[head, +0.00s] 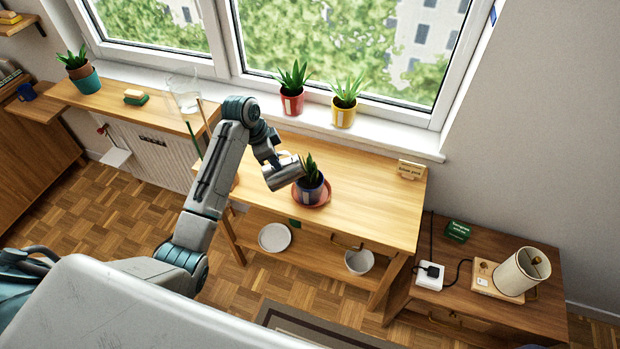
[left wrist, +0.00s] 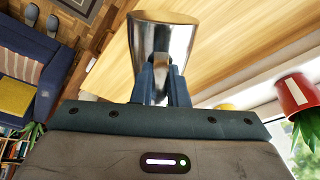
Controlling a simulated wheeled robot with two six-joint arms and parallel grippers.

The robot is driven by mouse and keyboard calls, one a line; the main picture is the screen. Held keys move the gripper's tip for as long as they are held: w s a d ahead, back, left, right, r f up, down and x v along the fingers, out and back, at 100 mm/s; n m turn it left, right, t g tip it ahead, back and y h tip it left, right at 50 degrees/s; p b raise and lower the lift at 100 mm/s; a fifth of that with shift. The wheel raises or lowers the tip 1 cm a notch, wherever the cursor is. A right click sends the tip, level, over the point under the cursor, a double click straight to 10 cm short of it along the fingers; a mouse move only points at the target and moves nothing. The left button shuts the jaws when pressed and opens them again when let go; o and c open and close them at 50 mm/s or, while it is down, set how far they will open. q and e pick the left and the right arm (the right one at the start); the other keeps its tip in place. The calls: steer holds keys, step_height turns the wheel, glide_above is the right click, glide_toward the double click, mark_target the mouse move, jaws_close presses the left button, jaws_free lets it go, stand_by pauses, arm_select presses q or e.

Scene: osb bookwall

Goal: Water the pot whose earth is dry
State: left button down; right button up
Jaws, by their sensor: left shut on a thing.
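My left gripper (head: 274,158) is shut on a shiny metal can (head: 284,174). The can is tilted, its far end beside and above a dark blue pot (head: 308,191) with a green plant. In the left wrist view the can (left wrist: 150,45) is between my fingers (left wrist: 160,88). A red pot (head: 292,103) and a yellow pot (head: 343,116) stand on the windowsill. A teal and terracotta pot (head: 84,78) stands at the far left. The earth in the pots cannot be made out. No stream of water shows.
A small sign (head: 410,170) stands at the table's right back. A glass vessel (head: 184,92) and a sponge (head: 135,97) are on the left shelf. A lamp (head: 520,272) and a power socket block (head: 430,275) are on the low right cabinet. The table's right part is clear.

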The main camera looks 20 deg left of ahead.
mark_target(269, 169)
arm_select(q)
steer(key=shift+s+a+h, duration=0.35)
steer(key=shift+a+h, duration=0.05)
steer(key=shift+a, duration=0.1)
steer(key=f+t+h+b, duration=0.1)
steer(key=s+a+h+b, duration=0.1)
steer(key=b, duration=0.1)
steer(key=f+t+h+b, duration=0.1)
steer(key=shift+s+a+f+t+b, duration=0.15)
steer(key=shift+a+f+t+b, duration=0.15)
steer(key=shift+a+b, duration=0.1)
steer(key=shift+r+h, duration=0.2)
steer(key=shift+h, duration=0.2)
steer(key=shift+d+r, duration=0.1)
steer(key=shift+r, duration=0.1)
steer(key=shift+s+f+t+h+b, duration=0.2)
steer(key=shift+t+h+b, duration=0.15)
steer(key=shift+b, duration=0.4)
steer(key=shift+r, duration=0.15)
steer(key=shift+w, duration=0.1)
